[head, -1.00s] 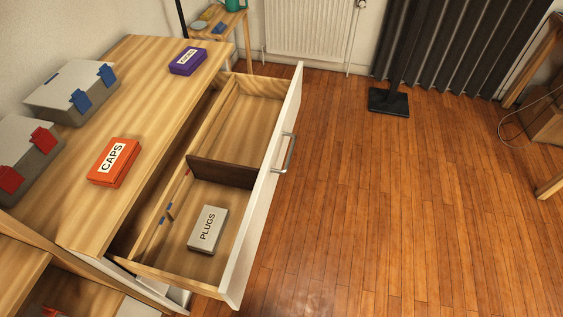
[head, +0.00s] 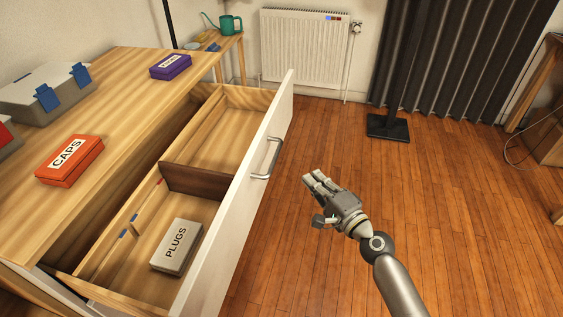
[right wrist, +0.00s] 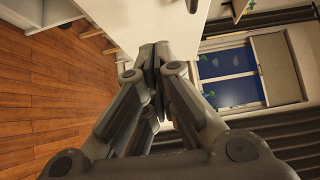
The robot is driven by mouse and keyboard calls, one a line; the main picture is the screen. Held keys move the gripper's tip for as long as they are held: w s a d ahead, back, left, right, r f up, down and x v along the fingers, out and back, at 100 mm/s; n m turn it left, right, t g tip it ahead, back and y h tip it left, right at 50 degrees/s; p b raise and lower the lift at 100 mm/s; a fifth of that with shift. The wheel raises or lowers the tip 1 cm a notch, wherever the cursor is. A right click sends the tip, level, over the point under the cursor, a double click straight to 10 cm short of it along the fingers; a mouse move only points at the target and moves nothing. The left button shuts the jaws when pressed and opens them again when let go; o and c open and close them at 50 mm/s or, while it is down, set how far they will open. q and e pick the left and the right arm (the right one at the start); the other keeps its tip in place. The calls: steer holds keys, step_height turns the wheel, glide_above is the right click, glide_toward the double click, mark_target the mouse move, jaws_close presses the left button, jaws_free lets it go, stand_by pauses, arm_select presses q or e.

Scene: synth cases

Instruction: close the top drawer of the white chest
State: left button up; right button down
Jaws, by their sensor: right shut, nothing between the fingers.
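The top drawer (head: 237,210) of the white chest (head: 120,80) is pulled out, its white front facing right with a metal bar handle (head: 268,159). A dark divider splits its inside, and a grey PLUGS box (head: 176,246) lies in the near compartment. My right gripper (head: 318,181) is to the right of the drawer front, apart from it, over the floor. It is shut and empty. In the right wrist view the shut fingers (right wrist: 155,52) point towards a white panel (right wrist: 150,20). My left gripper is not in view.
On the chest top lie an orange CAPS box (head: 69,160), a purple box (head: 171,67) and a grey case with blue latches (head: 46,92). A black stand base (head: 388,127) is on the floor near the dark curtain. The floor right of the drawer is otherwise clear.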

glide_toward(271, 146)
steer(key=w+d, duration=0.1)
steer(key=w, duration=0.2)
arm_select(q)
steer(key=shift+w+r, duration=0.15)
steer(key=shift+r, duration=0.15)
arm_select(e)
steer(key=shift+w+a, duration=0.25)
steer(key=shift+a, duration=0.5)
steer(key=shift+w+a, duration=0.3)
steer(key=shift+a, duration=0.5)
